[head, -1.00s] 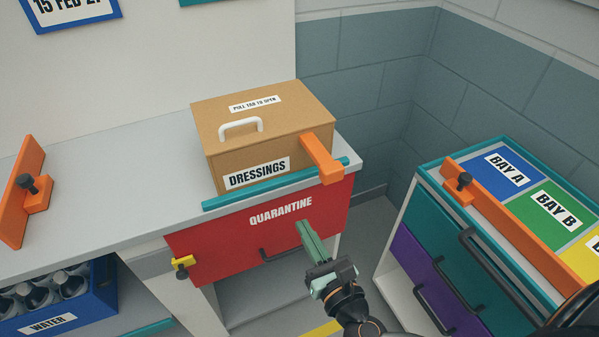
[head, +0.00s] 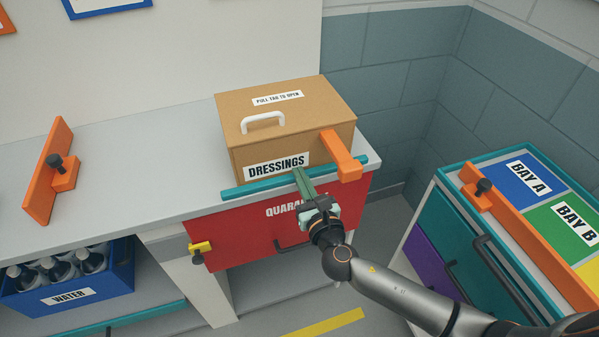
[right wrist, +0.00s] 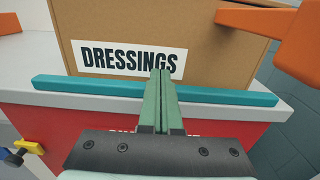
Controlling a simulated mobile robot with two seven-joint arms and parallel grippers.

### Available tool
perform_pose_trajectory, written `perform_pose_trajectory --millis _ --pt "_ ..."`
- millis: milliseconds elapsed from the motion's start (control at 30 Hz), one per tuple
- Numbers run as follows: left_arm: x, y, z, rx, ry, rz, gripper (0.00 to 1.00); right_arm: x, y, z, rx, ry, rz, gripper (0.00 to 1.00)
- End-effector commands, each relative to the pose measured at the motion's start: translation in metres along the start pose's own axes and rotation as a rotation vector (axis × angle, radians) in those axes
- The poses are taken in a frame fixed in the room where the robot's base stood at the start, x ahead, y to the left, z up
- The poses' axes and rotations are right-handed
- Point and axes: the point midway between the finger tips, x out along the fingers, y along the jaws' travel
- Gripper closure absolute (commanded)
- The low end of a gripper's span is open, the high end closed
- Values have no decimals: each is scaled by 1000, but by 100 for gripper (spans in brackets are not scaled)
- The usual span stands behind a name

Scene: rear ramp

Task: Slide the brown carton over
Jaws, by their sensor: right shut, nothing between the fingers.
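The brown carton (head: 290,127) stands upright on the grey counter, with a white handle on top and a DRESSINGS label on its front. It fills the top of the right wrist view (right wrist: 200,30). My right gripper (head: 299,172) is shut and empty, its green fingers pointing at the carton's front near the label. In the right wrist view the fingertips (right wrist: 162,72) overlap the label's right end; I cannot tell whether they touch it. My left gripper is not in view.
A teal strip (head: 250,187) runs along the counter's front edge below the carton. An orange bracket (head: 342,157) sits at the carton's right front corner. Another orange stop (head: 48,172) stands on the left, with bare counter (head: 150,160) between. A bay cart (head: 450,185) stands at right.

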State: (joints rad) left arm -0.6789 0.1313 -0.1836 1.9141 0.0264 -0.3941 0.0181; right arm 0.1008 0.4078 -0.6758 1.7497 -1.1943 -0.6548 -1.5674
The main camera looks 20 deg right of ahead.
Motion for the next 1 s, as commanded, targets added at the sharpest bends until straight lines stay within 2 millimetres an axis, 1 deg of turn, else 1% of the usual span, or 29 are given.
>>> perform_pose_trajectory --millis 33,133,467,567,667,833,900,1000 --pt "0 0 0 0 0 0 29 4 0 0 1 0 0 100" --pt "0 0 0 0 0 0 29 9 0 0 1 0 1 100" --pt "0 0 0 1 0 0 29 10 0 0 1 1 1 100" --pt "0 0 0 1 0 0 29 14 0 0 1 0 0 100" --pt "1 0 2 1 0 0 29 30 0 0 0 -2 -2 100" --pt "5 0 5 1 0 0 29 63 0 0 1 -4 -2 100" --pt "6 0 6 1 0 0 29 73 0 0 2 -3 -2 100" --pt "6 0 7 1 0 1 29 82 0 0 1 -2 -1 100"
